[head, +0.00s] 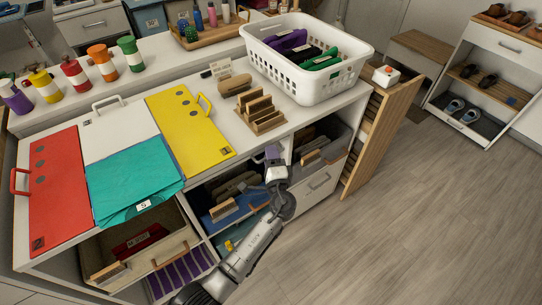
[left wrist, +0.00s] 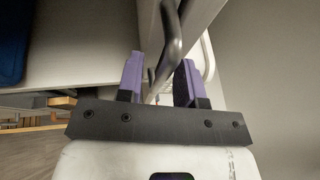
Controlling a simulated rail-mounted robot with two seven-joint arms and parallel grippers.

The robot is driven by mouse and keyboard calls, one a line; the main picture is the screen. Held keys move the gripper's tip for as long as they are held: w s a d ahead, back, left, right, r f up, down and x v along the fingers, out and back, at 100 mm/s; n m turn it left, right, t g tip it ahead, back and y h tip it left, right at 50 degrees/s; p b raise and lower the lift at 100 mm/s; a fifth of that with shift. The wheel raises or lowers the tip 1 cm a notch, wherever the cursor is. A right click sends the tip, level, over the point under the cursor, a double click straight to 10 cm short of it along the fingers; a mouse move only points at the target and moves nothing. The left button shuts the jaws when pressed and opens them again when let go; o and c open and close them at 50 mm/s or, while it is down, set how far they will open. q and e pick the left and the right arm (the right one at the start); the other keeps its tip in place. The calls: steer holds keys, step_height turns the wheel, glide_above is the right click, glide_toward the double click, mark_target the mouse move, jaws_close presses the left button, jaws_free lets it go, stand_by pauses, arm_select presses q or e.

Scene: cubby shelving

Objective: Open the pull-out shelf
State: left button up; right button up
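My left gripper (head: 274,156) is at the front of the counter unit, just under the counter's front edge. In the left wrist view its two purple fingers (left wrist: 160,80) stand apart. A dark grey curved bar handle (left wrist: 172,35) shows between and beyond the fingers, nearer the right one; I cannot tell whether they touch it. I cannot tell which part is the pull-out shelf. My right gripper is not in view.
A white basket (head: 305,85) and a wooden sorter (head: 258,115) stand on the counter above. Cubbies with a blue tray (head: 222,212) and a beige bin (head: 140,265) lie left of my arm. A slatted wooden panel (head: 372,145) stands at the right end. The floor (head: 430,220) is clear.

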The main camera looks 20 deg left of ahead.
arm_select(q)
steer(key=shift+c, duration=0.4)
jaws_close()
